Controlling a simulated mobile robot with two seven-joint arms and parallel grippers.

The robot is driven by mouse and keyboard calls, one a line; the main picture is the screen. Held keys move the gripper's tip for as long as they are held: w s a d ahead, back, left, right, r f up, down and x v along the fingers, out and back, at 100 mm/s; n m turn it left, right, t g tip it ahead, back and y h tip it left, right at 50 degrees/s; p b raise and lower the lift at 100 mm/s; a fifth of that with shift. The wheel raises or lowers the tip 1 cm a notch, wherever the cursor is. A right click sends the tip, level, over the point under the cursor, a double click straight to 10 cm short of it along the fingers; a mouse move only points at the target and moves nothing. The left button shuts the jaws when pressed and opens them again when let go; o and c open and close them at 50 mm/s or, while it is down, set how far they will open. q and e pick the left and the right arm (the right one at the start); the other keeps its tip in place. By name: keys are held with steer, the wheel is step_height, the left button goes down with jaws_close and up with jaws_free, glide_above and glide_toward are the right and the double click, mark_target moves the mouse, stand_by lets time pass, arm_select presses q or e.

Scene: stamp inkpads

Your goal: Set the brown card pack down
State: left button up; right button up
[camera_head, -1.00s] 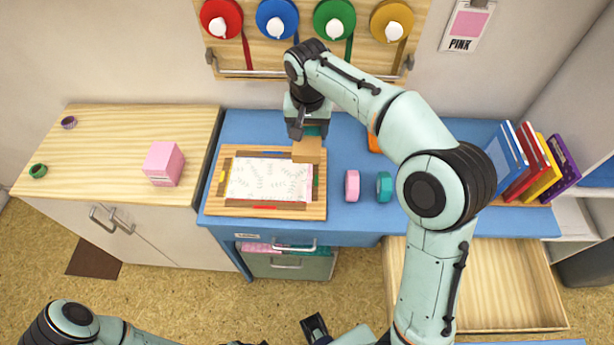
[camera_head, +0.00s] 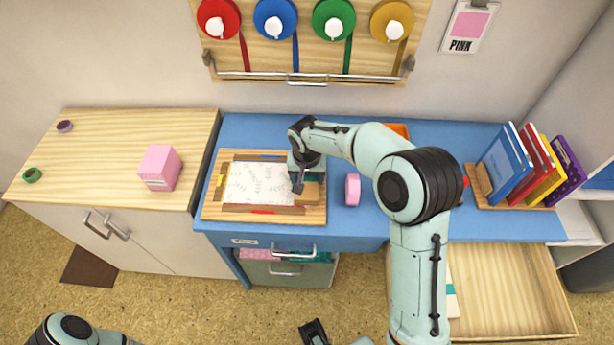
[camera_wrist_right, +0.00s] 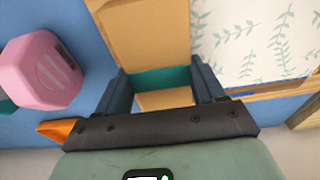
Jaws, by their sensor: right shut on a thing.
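My right gripper (camera_head: 298,182) is shut on the brown card pack (camera_head: 312,193), over the right side of the wooden board (camera_head: 225,211) with the patterned paper (camera_head: 258,184). In the right wrist view the pack (camera_wrist_right: 145,40) sits between both fingers (camera_wrist_right: 163,88), with a teal band around it. The paper (camera_wrist_right: 255,40) is beside it. I cannot tell whether the pack touches the board. My left arm shows only in part at the bottom left; a dark part of mine at the bottom centre does not show its jaws clearly.
An orange tray (camera_head: 398,130) lies behind my right arm. Books (camera_head: 502,161) stand at the right. A pink box (camera_head: 160,168) is on the left cabinet. An open drawer (camera_head: 510,285) is below.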

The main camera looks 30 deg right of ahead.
mark_target(307, 184)
steer(key=shift+f, duration=0.15)
steer(key=shift+f, duration=0.15)
steer(key=o, duration=1.2)
steer(key=r, duration=0.4)
steer(key=s+r, duration=0.1)
steer(key=r, duration=0.3)
steer(key=a+r+p, duration=0.1)
steer(key=r, duration=0.3)
steer(key=shift+s+r, duration=0.2)
steer(key=shift+s, duration=0.1)
steer(key=shift+f, duration=0.1)
